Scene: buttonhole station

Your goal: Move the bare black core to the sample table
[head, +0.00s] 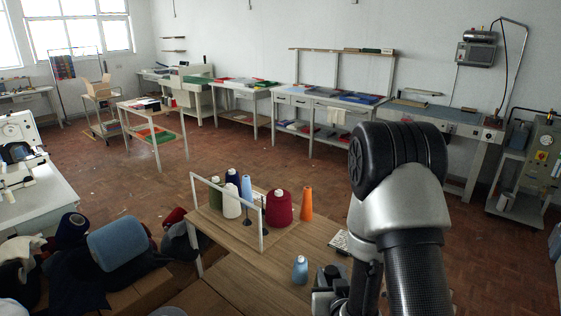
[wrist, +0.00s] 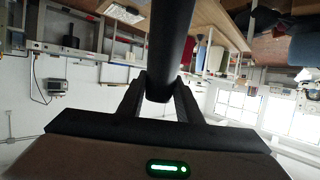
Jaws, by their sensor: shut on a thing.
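In the wrist view a smooth black core (wrist: 170,45), a bare tube with no yarn seen on it, runs up out of the picture from between my fingers. My gripper (wrist: 158,98) is shut on its near end. In the head view my arm stands at the right of the wooden table, and the core cannot be made out there. Which table is the sample table is not marked. A small table (head: 149,104) with coloured pieces stands at mid left, and a wooden table (head: 225,268) with yarn cones is in front.
A crimson cone (head: 279,208), an orange cone (head: 306,203), a white cone (head: 231,201) and others stand by a white frame (head: 228,209). A small blue cone (head: 300,268) stands nearer. The brown floor (head: 240,150) beyond is clear.

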